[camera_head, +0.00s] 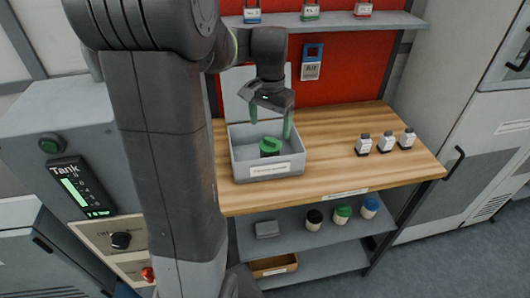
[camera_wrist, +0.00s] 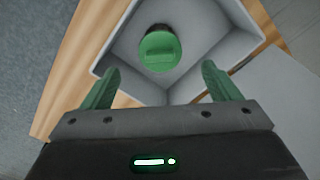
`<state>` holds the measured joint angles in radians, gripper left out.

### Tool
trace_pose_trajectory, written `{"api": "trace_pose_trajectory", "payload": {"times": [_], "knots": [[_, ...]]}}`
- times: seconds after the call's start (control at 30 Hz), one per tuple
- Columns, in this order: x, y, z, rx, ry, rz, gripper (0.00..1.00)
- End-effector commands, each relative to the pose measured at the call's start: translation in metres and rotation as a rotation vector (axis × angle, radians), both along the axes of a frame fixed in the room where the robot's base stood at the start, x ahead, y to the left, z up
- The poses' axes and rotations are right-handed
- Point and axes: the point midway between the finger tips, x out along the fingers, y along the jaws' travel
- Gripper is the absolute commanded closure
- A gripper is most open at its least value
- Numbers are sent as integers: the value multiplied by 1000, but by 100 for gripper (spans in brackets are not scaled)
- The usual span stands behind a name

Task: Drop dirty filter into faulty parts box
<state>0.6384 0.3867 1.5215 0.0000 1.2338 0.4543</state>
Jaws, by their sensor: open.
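A filter with a green cap and a dark body (camera_head: 270,146) stands inside a grey open box (camera_head: 268,171) with a white label on the wooden workbench. The label is too small to read. In the wrist view the green-capped filter (camera_wrist: 160,50) sits on the box floor near a wall, and the box rim (camera_wrist: 245,55) shows around it. My gripper (camera_head: 270,120) is above the box, its green fingers spread wide and empty. In the wrist view the fingers (camera_wrist: 158,88) are apart, with the filter beyond them and not touching either.
Several small white bottles (camera_head: 386,142) stand on the right of the workbench (camera_head: 330,125). A shelf below holds filters with black, green and blue caps (camera_head: 342,213). A brown box (camera_head: 274,266) is on the lowest shelf. A red panel and upper shelf are behind.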

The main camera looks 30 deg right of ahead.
Motion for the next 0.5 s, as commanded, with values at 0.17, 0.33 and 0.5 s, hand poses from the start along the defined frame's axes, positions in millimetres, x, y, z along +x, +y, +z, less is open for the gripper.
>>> {"api": "trace_pose_trajectory", "payload": {"times": [0.17,0.33,0.5], "knots": [[1,-1,44,-4,-4,0,17],[1,-1,79,-3,-4,0,17],[0,0,101,-1,-2,0,17]]}}
